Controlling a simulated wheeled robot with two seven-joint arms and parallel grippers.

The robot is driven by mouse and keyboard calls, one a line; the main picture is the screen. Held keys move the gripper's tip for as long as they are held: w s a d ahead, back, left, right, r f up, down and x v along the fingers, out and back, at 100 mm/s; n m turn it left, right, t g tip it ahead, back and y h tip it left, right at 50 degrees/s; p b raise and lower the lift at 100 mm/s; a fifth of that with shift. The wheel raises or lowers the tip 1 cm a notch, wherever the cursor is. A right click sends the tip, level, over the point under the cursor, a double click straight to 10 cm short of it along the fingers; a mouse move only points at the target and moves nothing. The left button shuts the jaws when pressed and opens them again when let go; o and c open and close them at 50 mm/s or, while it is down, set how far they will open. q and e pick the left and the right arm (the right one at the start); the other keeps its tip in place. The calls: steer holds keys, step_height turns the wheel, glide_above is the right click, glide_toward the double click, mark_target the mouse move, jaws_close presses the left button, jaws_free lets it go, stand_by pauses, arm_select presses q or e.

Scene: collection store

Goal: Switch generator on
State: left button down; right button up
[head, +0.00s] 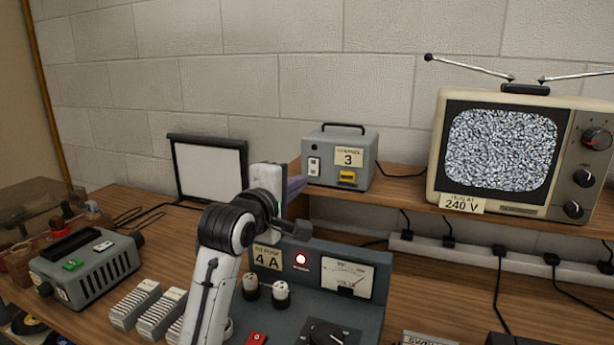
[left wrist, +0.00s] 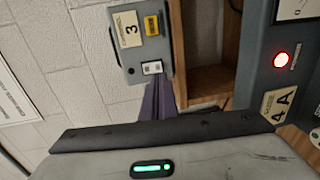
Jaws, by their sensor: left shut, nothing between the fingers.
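A small grey box (head: 342,158) with a black handle and a label with a 3 stands on the wooden shelf; nothing readable names it a generator. Its front has a white rocker switch (head: 314,166), a small dark round spot and a yellow part (head: 347,177). My left gripper (head: 299,184) is shut and empty, its purple fingers at the box's lower left front. In the left wrist view the fingertips (left wrist: 158,84) are close to the switch (left wrist: 152,68); I cannot tell whether they touch. The switch position is too small to read. My right gripper is not in view.
Below stands a blue-grey unit (head: 375,278) with a lit red lamp (head: 301,259), a meter and a 4 A label. A television (head: 500,150) showing static is right. A grey device (head: 90,268) is left, a framed panel (head: 209,170) behind. Cables hang under the shelf.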

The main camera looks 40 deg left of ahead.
mark_target(312, 174)
arm_select(q)
steer(key=x, duration=0.6)
steer(key=shift+p, duration=0.4)
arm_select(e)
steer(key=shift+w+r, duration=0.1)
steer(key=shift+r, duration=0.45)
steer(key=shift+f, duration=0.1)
